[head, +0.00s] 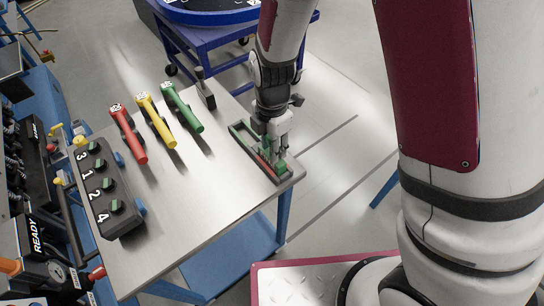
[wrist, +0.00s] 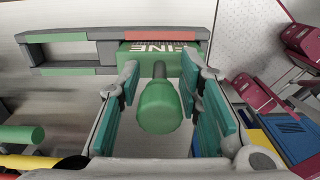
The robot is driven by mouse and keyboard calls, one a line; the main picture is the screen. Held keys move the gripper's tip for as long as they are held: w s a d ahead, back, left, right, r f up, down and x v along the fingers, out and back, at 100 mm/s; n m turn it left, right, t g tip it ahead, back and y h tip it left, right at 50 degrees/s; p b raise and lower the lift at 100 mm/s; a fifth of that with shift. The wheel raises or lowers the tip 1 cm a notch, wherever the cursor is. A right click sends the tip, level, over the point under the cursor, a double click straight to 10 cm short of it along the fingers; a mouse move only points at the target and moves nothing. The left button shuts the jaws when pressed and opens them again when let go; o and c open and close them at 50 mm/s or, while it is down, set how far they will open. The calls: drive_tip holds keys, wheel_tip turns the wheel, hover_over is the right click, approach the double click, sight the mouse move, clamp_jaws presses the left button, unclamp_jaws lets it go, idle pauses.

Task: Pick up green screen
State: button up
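In the wrist view, a green piece labelled "FINE", which I take as the green screen (wrist: 159,108), has a thin stem and a round green knob facing the camera. It sits at the right end of a dark frame (wrist: 97,52) with green and red parts. My gripper (wrist: 163,75) has its fingers on either side of the stem and knob, with gaps on both sides. In the head view, my gripper (head: 277,147) is above the table's right corner at that frame (head: 243,141). It partly hides the green piece there.
On the table (head: 200,185) lie tools with red (head: 131,138), yellow (head: 158,124) and green (head: 184,111) handles. A dark numbered box (head: 108,192) stands at the left. A blue cart (head: 205,38) stands behind. The table's front middle is clear.

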clamp_jaws()
drive_tip(key=shift+r, duration=0.1)
idle(0.3)
